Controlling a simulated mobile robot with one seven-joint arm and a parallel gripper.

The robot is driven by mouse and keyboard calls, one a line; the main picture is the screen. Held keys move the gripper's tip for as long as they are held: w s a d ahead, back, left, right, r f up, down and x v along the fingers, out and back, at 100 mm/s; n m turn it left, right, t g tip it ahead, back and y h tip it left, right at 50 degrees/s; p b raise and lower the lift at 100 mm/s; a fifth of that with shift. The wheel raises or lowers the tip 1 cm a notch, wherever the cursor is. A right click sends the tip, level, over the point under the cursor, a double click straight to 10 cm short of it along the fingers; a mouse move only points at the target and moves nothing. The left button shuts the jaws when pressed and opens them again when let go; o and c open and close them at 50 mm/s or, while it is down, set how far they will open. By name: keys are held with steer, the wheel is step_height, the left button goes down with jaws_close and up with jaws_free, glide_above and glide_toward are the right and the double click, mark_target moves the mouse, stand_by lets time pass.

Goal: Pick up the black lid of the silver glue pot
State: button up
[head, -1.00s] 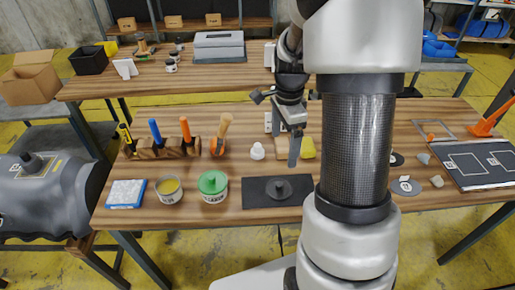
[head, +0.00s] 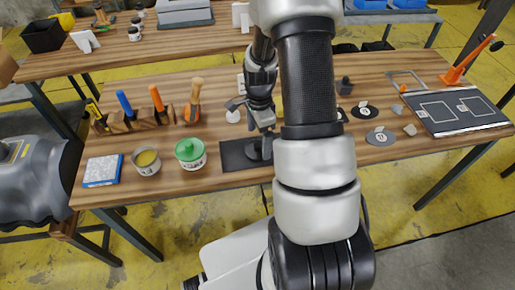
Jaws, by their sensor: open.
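The black lid (head: 252,152), a dark disc with a raised knob, lies on a dark mat (head: 233,160) near the table's front edge. My arm and gripper partly cover it. An open silver pot (head: 147,168) with yellow contents stands to the left.
A wooden rack (head: 134,122) of coloured-handled tools and a blue-white box (head: 103,171) are at the left. A small white item (head: 233,116) stands behind the mat. Dark discs (head: 380,137), grey stones and a black panel (head: 462,110) lie at the right.

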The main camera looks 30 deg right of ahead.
mark_target(259, 144)
steer(key=shift+f, duration=1.55)
steer(key=c, duration=1.1)
